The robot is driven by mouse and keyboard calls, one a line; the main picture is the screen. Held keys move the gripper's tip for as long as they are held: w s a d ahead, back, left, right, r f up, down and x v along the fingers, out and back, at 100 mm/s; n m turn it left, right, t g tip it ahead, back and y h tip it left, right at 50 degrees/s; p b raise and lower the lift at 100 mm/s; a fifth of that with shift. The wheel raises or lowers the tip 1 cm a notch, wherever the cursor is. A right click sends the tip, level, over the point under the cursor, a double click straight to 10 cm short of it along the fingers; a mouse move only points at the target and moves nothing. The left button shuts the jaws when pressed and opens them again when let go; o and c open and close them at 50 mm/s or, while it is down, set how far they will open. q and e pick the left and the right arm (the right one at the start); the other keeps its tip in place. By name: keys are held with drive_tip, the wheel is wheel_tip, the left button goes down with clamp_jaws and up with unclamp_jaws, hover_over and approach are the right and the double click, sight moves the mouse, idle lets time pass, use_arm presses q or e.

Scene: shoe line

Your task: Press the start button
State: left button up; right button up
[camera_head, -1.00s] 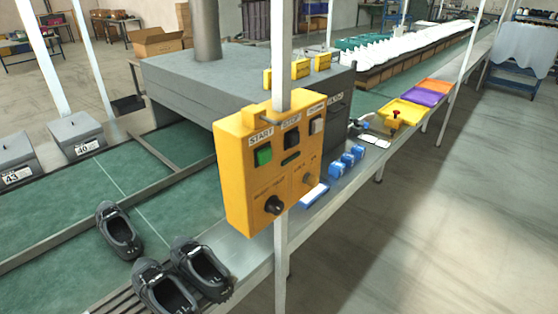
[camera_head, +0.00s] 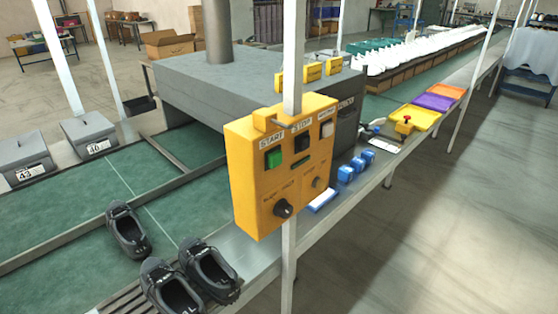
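The start button (camera_head: 274,158) is a green square under the label START, at the upper left of a yellow control box (camera_head: 255,200). The box is fixed to a white upright post (camera_head: 294,60) in the middle of the head view. A black button (camera_head: 302,142) under the label STOP and a whitish button (camera_head: 327,129) sit to its right. A black knob (camera_head: 283,208) is lower on the box. Neither of my grippers is in view, and nothing covers the start button.
Several dark shoes (camera_head: 128,230) lie on the green conveyor (camera_head: 70,210) at the left. A grey machine housing (camera_head: 240,85) stands behind the box. Blue items (camera_head: 346,173) and coloured trays (camera_head: 417,116) line the metal edge. The floor (camera_head: 450,230) at the right is clear.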

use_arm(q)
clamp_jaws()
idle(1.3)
